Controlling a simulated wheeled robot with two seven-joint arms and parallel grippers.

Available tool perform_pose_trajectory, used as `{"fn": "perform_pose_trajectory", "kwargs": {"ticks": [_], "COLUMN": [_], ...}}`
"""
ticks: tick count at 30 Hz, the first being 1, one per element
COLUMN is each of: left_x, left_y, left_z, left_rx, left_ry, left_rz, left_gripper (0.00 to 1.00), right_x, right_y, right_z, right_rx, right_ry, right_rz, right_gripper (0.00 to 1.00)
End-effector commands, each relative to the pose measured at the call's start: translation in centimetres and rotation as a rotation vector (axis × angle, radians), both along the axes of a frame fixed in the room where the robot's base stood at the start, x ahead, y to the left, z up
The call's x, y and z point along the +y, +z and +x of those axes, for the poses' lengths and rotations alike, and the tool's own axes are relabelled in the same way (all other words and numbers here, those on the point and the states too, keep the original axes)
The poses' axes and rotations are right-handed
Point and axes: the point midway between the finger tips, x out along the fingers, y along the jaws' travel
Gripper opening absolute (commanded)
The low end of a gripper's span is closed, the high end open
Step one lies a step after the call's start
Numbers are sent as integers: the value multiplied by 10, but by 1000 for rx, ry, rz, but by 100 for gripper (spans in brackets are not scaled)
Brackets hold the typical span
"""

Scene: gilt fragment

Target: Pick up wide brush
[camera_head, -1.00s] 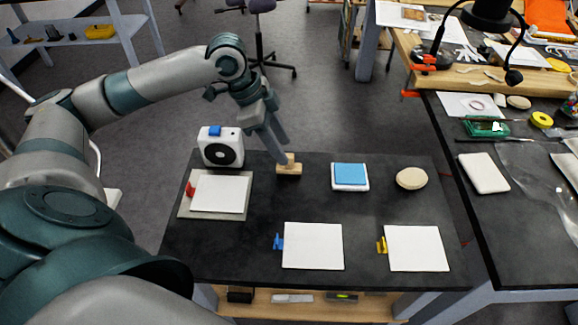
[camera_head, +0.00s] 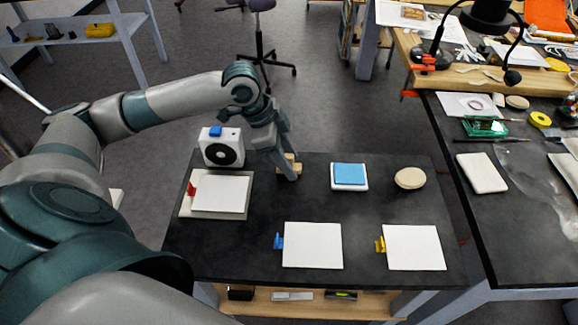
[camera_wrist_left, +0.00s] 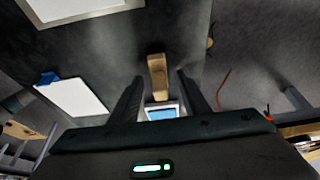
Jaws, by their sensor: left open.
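The wide brush, seen as a pale wooden block (camera_head: 297,166), is near the back edge of the black table (camera_head: 240,262). In the head view my left gripper (camera_head: 290,177) partly covers it; its bristles cannot be made out. In the left wrist view the wooden piece (camera_wrist_left: 157,76) appears between the tips of my open left gripper (camera_wrist_left: 160,82). The jaws hold nothing, and I cannot tell how far above the brush they are. My right gripper does not show.
A white device with a round black dial (camera_head: 222,147) stands close left of the gripper. White sheets with red, blue and yellow clips lie in front. The table's middle is clear.

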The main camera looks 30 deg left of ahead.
Motion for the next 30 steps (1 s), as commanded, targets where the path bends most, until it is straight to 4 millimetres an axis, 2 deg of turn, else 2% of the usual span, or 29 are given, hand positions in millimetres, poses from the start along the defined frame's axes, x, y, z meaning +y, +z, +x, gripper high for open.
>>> {"fn": "perform_pose_trajectory", "kwargs": {"ticks": [4, 9, 10, 22, 26, 30], "left_x": [0, 0, 0, 0, 0, 0], "left_y": [0, 0, 0, 4, 14, 34], "left_z": [0, 0, 0, 1, 1, 2], "left_rx": [0, 0, 0, -2, -3, -5], "left_ry": [0, 0, 0, -1, 0, 0], "left_rz": [0, 0, 0, -1, -1, 0], "left_gripper": [42, 2, 0, 0, 0, 0], "right_x": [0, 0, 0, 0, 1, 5], "right_y": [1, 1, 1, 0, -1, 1], "right_z": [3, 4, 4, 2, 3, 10], "right_rx": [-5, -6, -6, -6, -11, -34], "right_ry": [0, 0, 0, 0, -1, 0], "right_rz": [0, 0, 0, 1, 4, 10], "right_gripper": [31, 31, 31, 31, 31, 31]}}
